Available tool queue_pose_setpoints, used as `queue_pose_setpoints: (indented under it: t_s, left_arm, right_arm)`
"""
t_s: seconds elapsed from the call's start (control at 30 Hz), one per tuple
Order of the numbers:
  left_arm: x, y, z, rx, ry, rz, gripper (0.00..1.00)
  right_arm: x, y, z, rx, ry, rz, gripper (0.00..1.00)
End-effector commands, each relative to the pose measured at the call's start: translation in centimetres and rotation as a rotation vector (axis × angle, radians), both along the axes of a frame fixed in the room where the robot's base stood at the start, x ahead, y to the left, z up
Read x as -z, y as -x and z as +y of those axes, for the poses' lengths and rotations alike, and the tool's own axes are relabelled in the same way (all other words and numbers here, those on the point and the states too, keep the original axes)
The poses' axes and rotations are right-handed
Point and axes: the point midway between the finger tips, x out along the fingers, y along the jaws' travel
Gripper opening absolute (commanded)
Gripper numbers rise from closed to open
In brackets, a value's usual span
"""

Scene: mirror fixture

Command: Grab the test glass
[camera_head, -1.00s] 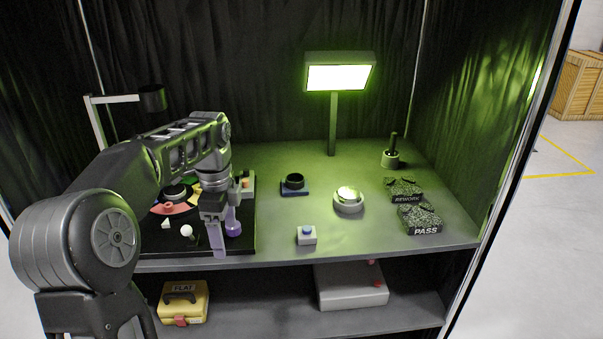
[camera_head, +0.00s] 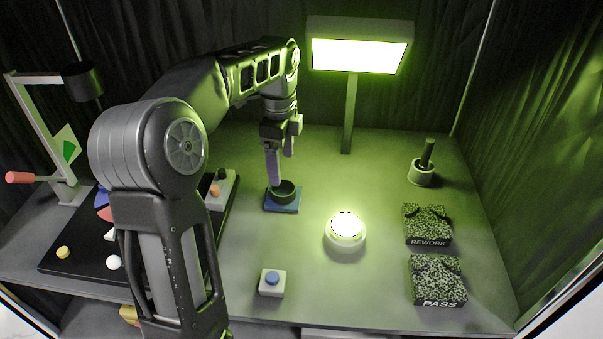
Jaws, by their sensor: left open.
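A black round ring-shaped piece (camera_head: 284,192) sits on a small blue base (camera_head: 283,207) in the middle of the table; it is probably the test glass, though no glass surface can be made out. My left gripper (camera_head: 280,170) points down just above and behind this piece, its jaws open. One finger overlaps the ring's left edge in the picture, so I cannot tell whether they touch. A shiny, brightly lit disc (camera_head: 346,225) rests in a white round holder (camera_head: 345,242) to the right. My right gripper is not in view.
A lamp (camera_head: 359,54) stands behind. A small box with a blue button (camera_head: 272,284) is in front. REWORK (camera_head: 428,222) and PASS (camera_head: 437,279) trays and a handled tool in a cup (camera_head: 422,170) are at right. A black board (camera_head: 75,262) lies left.

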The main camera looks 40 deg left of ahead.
Motion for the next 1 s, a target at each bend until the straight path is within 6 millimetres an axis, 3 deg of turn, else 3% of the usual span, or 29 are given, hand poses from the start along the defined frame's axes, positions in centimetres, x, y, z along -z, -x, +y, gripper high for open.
queue_pose_setpoints:
  t_s: [0.33,0.6,1.0]
  left_arm:
    - [0.1,0.0,0.0,0.000,0.000,0.000,0.81]
    - [2.4,0.0,-0.1,0.000,0.001,0.002,0.81]
    - [3.1,0.0,0.0,0.000,0.000,0.001,0.81]
  right_arm:
    - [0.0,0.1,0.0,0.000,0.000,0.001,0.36]
    - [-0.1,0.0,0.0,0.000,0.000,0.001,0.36]
    - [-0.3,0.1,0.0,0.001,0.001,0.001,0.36]
